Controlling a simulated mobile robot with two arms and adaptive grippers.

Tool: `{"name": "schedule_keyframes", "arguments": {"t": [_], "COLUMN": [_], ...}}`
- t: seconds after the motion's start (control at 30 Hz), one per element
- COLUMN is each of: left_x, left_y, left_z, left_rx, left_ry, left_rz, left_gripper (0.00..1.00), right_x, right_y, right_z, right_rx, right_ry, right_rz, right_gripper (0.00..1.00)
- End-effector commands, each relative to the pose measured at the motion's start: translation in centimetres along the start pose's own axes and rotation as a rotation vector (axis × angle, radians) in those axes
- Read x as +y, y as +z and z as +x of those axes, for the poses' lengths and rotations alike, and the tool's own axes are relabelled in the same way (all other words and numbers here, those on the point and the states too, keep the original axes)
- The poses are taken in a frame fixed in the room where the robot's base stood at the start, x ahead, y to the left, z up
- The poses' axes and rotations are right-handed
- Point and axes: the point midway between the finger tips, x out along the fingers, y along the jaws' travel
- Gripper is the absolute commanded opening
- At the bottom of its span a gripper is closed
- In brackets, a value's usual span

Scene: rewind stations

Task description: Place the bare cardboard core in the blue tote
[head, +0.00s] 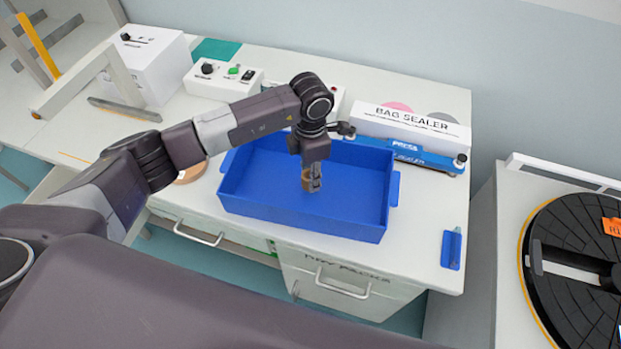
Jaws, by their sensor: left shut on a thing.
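The blue tote (300,212) stands on the white bench in the middle of the head view, with its open top facing up. My left gripper (311,180) points down over the inside of the tote. It is shut on a small brown piece, the cardboard core (306,176), which is mostly hidden by the fingers. I cannot tell whether the core touches the tote floor. The rest of the tote that shows looks empty. My right gripper is not in view.
A blue bag sealer (425,157) with a white labelled box (408,122) lies behind the tote. A white control box (222,82) stands back left. A blue tool (451,249) lies at the right edge. A black turntable (575,265) is far right.

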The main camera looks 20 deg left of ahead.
Motion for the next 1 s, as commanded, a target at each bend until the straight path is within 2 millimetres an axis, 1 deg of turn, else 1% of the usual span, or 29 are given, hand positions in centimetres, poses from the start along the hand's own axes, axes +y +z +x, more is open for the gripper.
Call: {"name": "schedule_keyframes", "arguments": {"t": [0.03,0.1,0.2,0.47,0.6,0.63,0.77,1.0], "left_x": [-0.1,-0.1,-0.1,0.0,0.0,0.0,0.0,0.0], "left_y": [0.0,0.0,0.0,0.0,0.0,0.0,0.0,0.0], "left_z": [0.7,1.8,2.7,3.0,3.4,3.2,3.2,3.2], "left_rx": [0.002,0.002,0.001,0.000,0.000,0.000,0.000,0.000], "left_ry": [-0.004,-0.004,-0.003,-0.001,-0.001,-0.001,-0.001,-0.001], "left_rz": [-0.001,-0.001,0.000,0.001,0.001,0.001,0.001,0.000], "left_gripper": [0.15,0.15,0.15,0.15,0.15,0.34,0.48,0.48], "right_x": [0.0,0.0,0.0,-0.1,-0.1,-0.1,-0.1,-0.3], "right_y": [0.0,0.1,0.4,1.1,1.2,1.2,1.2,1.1], "right_z": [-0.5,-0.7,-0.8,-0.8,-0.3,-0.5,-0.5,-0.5], "right_rx": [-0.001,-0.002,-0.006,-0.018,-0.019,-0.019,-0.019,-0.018], "right_ry": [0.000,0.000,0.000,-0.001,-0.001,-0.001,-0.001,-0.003], "right_rz": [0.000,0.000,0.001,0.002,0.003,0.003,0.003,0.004], "right_gripper": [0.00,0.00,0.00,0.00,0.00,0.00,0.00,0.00]}}
